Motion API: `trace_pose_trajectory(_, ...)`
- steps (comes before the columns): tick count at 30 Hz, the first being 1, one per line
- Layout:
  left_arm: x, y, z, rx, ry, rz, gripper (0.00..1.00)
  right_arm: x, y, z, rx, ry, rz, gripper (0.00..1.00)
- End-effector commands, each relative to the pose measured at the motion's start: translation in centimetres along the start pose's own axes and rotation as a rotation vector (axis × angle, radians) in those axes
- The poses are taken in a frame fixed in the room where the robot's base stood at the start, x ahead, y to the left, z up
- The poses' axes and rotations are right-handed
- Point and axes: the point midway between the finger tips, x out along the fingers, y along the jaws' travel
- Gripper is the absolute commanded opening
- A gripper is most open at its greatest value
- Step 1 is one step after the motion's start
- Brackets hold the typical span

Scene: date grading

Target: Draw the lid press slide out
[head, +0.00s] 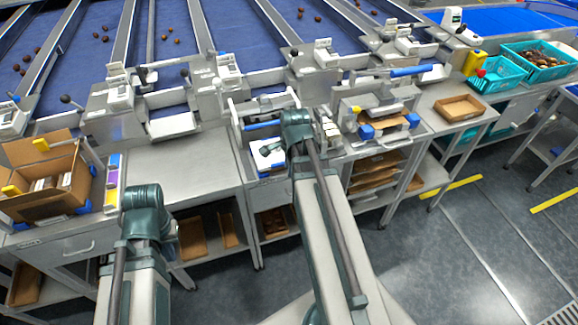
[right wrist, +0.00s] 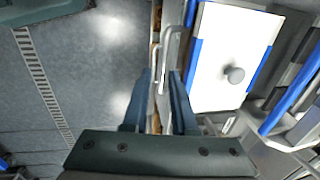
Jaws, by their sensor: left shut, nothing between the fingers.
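The lid press slide is a white plate with blue side strips and a round grey knob, seen in the right wrist view (right wrist: 214,62). In the head view it is the white and blue piece (head: 266,172) at the bench front, partly behind my right arm. A thin metal handle (right wrist: 161,80) stands along its edge. My right gripper (right wrist: 161,75) is open, with the handle between its fingertips in the picture; whether it touches cannot be told. My left gripper (head: 168,240) is low in front of the bench at the left, shut and empty, mostly hidden by its own wrist.
An open cardboard box (head: 75,205) stands on the left bench. A bare steel worktop (head: 185,165) lies between it and the press. Right of my right arm are another blue-cornered station (head: 385,118), a brown tray (head: 459,108) and teal crates (head: 497,82).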

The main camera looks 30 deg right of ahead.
Motion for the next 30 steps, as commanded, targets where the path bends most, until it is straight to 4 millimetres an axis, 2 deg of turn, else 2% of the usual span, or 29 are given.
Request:
trace_pose_trajectory(1,-1.4,-0.1,0.1,0.0,0.0,0.0,0.0,-1.4,-0.1,0.0,0.0,0.0,0.0,0.26)
trace_pose_trajectory(18,-9.9,-0.9,0.6,0.001,0.0,0.0,0.0,-10.1,0.0,0.0,0.0,0.0,0.001,0.26)
trace_pose_trajectory(24,-11.1,-1.1,0.7,-0.003,0.0,0.001,0.0,-11.4,0.1,0.0,0.0,0.0,0.002,0.26)
trace_pose_trajectory(30,-11.0,-1.0,0.7,-0.003,0.0,0.001,0.0,-11.3,0.1,0.0,0.0,0.0,0.002,0.26)
